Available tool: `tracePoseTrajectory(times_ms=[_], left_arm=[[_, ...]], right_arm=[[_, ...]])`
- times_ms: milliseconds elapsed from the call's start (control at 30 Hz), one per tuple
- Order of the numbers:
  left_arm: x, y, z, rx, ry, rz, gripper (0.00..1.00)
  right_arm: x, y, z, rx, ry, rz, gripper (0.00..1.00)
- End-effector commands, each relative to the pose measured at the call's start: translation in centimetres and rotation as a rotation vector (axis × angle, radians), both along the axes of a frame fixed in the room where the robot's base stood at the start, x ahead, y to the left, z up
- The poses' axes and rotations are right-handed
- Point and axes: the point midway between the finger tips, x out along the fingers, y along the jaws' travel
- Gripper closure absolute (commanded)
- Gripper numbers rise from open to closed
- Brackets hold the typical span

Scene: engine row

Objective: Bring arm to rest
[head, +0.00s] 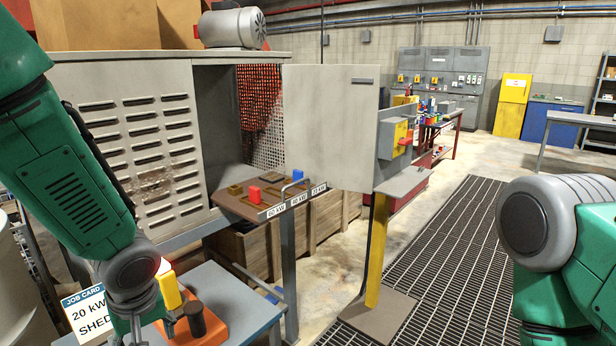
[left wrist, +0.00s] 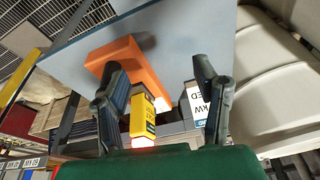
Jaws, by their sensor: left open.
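My left arm comes down from the left in the head view. My left gripper (head: 138,322) is low over the blue-grey side table. In the left wrist view its two dark fingers (left wrist: 163,78) are spread apart. A yellow block-like device (left wrist: 142,115) shows between them in the picture; I cannot tell how near it is. It also shows beside the gripper in the head view (head: 168,287). An orange base (head: 212,326) with a dark knob (head: 194,317) is just right of it. My right arm shows at the right edge; its gripper is out of view.
A job card (head: 84,313) reading "20 kW SHED" stands left of the gripper. The side table (head: 236,296) has bare top behind the orange base. A louvred cabinet (head: 135,130) with an open door (head: 325,130) stands behind, with a brown labelled tray (head: 232,208). Floor grating (head: 440,250) is clear.

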Motion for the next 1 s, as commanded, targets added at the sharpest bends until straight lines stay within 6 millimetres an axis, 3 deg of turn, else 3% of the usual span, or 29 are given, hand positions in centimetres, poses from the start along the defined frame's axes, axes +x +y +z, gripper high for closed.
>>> tracePoseTrajectory(times_ms=[267, 367, 500, 600, 700, 800, 1000], left_arm=[[-5.3, -0.8, -10.7, -0.107, 0.099, -0.181, 0.45], [-8.7, -1.3, -16.4, -0.156, 0.135, -0.282, 0.45], [-15.4, -1.6, -24.7, -0.185, 0.169, -0.453, 0.45], [-19.7, -0.9, -28.7, -0.164, 0.182, -0.564, 0.45], [-23.1, 0.0, -31.0, -0.125, 0.195, -0.659, 0.45], [-24.9, 0.7, -32.1, -0.093, 0.204, -0.717, 0.45], [-25.5, 1.2, -32.3, -0.078, 0.207, -0.75, 0.45]], right_arm=[[-0.1, 0.0, -2.8, 0.0, 0.001, 0.0, 0.6], [-0.1, 0.0, -4.4, 0.0, 0.001, 0.001, 0.6], [-0.1, 0.1, -7.2, 0.0, 0.001, 0.001, 0.6], [-0.1, 0.1, -8.8, 0.0, 0.001, 0.001, 0.6], [-0.1, 0.1, -9.9, 0.0, 0.001, 0.001, 0.6], [-0.1, 0.1, -10.3, 0.0, 0.001, 0.0, 0.6], [-0.1, 0.0, -10.3, 0.0, 0.001, 0.0, 0.6]])
